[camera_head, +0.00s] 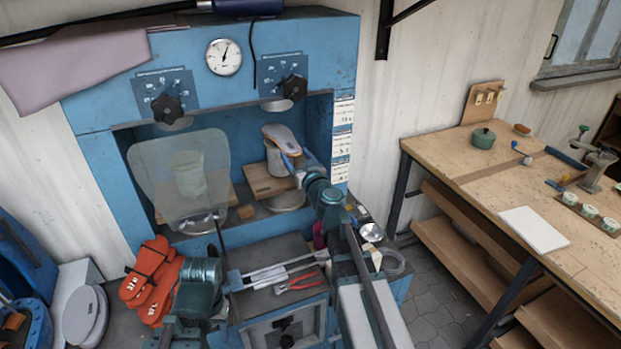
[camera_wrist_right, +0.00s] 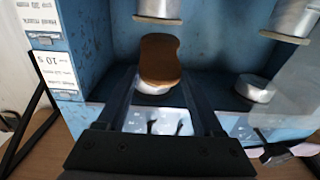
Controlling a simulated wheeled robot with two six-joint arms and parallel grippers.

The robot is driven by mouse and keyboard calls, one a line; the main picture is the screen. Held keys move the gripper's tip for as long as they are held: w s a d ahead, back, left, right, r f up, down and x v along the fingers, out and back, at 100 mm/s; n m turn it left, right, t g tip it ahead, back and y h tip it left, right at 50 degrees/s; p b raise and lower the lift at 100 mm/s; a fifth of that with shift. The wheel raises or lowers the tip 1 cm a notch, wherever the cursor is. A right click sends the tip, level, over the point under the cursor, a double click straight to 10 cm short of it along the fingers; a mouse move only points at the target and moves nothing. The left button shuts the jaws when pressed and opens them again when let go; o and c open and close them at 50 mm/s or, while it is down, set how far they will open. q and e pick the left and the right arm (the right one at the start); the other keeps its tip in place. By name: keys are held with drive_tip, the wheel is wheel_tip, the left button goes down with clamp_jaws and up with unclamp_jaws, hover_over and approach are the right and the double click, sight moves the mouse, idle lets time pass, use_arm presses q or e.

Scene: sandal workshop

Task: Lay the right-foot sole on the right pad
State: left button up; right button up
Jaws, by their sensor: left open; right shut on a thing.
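The right-foot sole (camera_head: 279,133) shows a greyish face in the head view, in the right bay of the blue press. In the right wrist view its brown face (camera_wrist_right: 160,60) lies between the fingertips. My right gripper (camera_head: 290,163) is shut on it. A narrow dark gap shows between sole and cylinder in the wrist view; I cannot tell whether sole and pad touch. My left gripper (camera_head: 310,268) is open and empty over the front ledge.
A translucent guard (camera_head: 170,170) covers the left bay. Red pliers (camera_head: 300,281) lie on the ledge near my left gripper. A wooden workbench (camera_head: 460,170) stands at the right. The bay's side wall is close to my right arm.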

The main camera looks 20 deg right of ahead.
drive_tip(key=s+d+f+b, duration=0.1)
drive_tip(key=s, duration=0.6)
drive_tip(key=shift+s+d, duration=0.2)
drive_tip(key=shift+s, duration=0.15)
drive_tip(key=shift+w+f, duration=0.1)
drive_tip(key=w+f+b, duration=0.2)
drive_tip(key=w, duration=1.4)
drive_tip(key=shift+a+f, duration=0.15)
drive_tip(key=shift+a, duration=0.1)
drive_tip(key=shift+s+f+b, duration=0.1)
drive_tip(key=shift+f+b, duration=0.15)
drive_tip(key=shift+b, duration=0.25)
drive_tip(key=o, duration=1.3)
drive_tip(key=shift+s, duration=0.2)
drive_tip(key=s, duration=0.7)
drive_tip(key=shift+s+d, duration=0.2)
drive_tip(key=shift+s, duration=0.1)
idle(0.9)
